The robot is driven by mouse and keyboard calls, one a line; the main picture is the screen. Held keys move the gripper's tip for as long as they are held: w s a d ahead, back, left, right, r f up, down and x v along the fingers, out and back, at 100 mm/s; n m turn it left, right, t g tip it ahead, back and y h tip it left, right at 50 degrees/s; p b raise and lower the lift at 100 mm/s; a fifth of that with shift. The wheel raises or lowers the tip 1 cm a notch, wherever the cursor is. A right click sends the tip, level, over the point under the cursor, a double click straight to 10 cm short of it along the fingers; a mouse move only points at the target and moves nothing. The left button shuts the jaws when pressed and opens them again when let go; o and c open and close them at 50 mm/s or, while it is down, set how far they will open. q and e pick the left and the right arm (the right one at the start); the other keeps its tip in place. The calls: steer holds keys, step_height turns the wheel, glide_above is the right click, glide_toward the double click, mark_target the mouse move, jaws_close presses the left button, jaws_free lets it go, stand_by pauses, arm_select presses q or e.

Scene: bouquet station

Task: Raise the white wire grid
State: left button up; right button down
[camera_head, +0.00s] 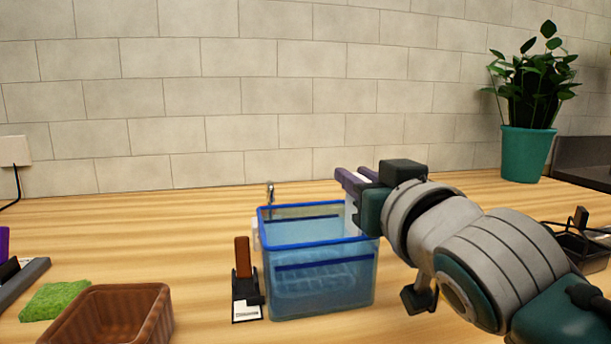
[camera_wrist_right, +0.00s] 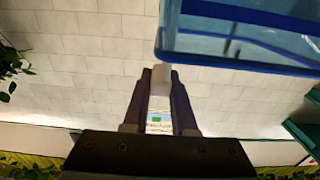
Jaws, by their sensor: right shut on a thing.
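A white wire grid (camera_head: 315,282) shows faintly through the wall of a translucent blue tub (camera_head: 320,301), low inside it. My right gripper (camera_head: 357,178) is at the tub's right rear, above its blue rim. It is shut on a pale upright piece (camera_head: 351,218) at the tub's right side; this also shows between the fingers in the right wrist view (camera_wrist_right: 160,85). Whether the piece joins the grid is hidden. The tub's rim (camera_wrist_right: 240,62) shows at the top right of the wrist view. My left gripper is not in view.
A small black stand with a brown upright (camera_head: 242,258) is close left of the tub. A brown basket (camera_head: 110,318) and green sponge (camera_head: 55,299) are at front left. A plant in a teal pot (camera_head: 526,153) stands at back right.

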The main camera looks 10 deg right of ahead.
step_height(320, 180, up, 8)
steer(key=p, duration=0.7)
steer(key=c, duration=1.1)
jaws_free()
steer(key=o, duration=0.4)
steer(key=shift+f, duration=0.15)
steer(key=shift+s, duration=0.1)
steer(key=s, duration=0.9)
steer(key=shift+s+d, duration=0.2)
steer(key=shift+s, duration=0.2)
